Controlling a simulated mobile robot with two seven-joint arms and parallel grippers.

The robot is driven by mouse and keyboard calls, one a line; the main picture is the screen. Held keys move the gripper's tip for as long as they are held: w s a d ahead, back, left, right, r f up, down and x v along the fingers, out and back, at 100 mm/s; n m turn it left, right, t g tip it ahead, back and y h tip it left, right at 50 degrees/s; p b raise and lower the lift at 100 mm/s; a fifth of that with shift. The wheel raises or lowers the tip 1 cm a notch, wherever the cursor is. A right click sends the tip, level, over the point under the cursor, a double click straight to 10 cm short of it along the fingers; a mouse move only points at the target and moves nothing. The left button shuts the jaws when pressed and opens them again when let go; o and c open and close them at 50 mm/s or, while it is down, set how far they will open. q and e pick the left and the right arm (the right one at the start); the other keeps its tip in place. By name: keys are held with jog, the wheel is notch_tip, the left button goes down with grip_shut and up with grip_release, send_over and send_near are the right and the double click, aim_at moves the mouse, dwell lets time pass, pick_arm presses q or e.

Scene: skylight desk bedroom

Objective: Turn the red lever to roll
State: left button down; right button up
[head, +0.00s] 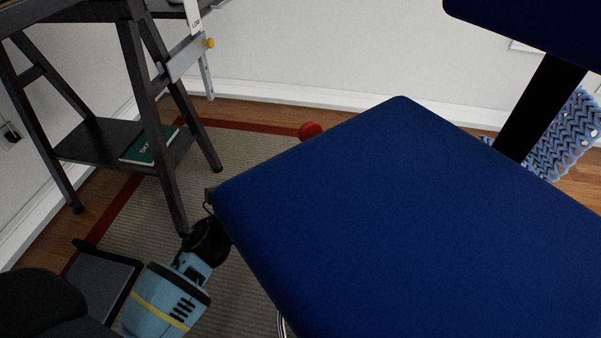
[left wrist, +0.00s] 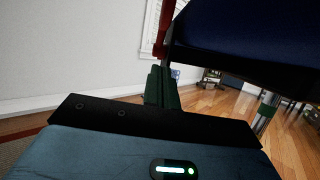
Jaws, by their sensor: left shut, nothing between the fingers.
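A red rounded end (head: 310,130), which looks like part of the red lever, shows past the far left edge of the blue chair seat (head: 400,210). In the left wrist view a dark red upright piece (left wrist: 165,28) stands beside the seat's edge, just beyond my fingers. My left gripper (head: 209,194) reaches the seat's left corner, partly hidden by the seat. In the left wrist view its fingers (left wrist: 163,72) are shut and empty, close below the red piece. I cannot tell whether they touch it. My right gripper is not in view.
A dark trestle desk (head: 130,60) stands at the left, with a green book (head: 150,145) on its low shelf. A yellow knob (head: 210,43) sits on a bracket there. A blue knitted throw (head: 565,140) lies behind the chair. A striped rug (head: 240,150) covers the floor.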

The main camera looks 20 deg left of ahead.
pick_arm(q)
jog(key=s+a, duration=0.4)
jog(key=s, duration=0.2)
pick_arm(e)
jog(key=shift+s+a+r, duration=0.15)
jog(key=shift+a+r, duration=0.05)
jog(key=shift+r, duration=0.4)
pick_arm(q)
jog(key=shift+f, duration=0.15)
